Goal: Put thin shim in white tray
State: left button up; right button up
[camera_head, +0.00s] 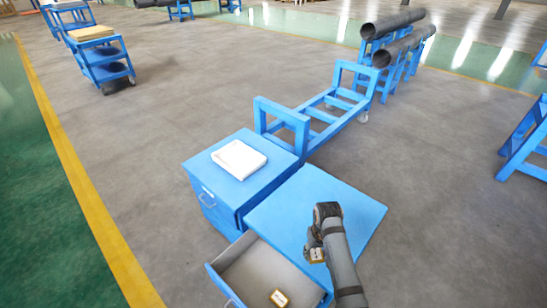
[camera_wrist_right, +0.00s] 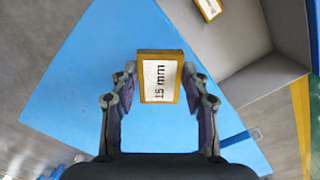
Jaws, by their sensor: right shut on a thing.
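My right gripper (camera_head: 314,244) is above the blue top of the right cabinet. It is shut on a yellow-edged block with a white face reading "15 mm" (camera_wrist_right: 161,77), gripped by its two sides. A second yellow-edged shim (camera_head: 279,298) lies in the open drawer; it also shows in the right wrist view (camera_wrist_right: 209,8), its label too small to read. I cannot tell which shim is the thin one. A flat white object, seemingly the white tray (camera_head: 239,159), lies on the left cabinet; no contents can be made out. My left gripper is out of view.
The left cabinet (camera_head: 222,179) and right cabinet (camera_head: 335,196) stand side by side. The grey drawer (camera_head: 255,271) is pulled out at the front. A blue wheeled frame (camera_head: 325,114) stands behind them. The right cabinet's top is otherwise bare.

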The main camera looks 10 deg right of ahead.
aim_at(239, 161)
jog(key=i+j+z, duration=0.35)
jog(key=j, duration=0.25)
jog(key=i+j+z, duration=0.35)
jog(key=j, duration=0.4)
jog(key=i+j+z, duration=0.2)
jog(key=j, duration=0.2)
jog(key=i+j+z, duration=0.15)
jog(key=j, duration=0.3)
jog(key=i+j, duration=0.1)
jog(key=j, duration=0.35)
jog(key=i+j, duration=0.15)
jog(key=j, duration=0.25)
jog(key=i+j, duration=0.1)
jog(key=j, duration=0.35)
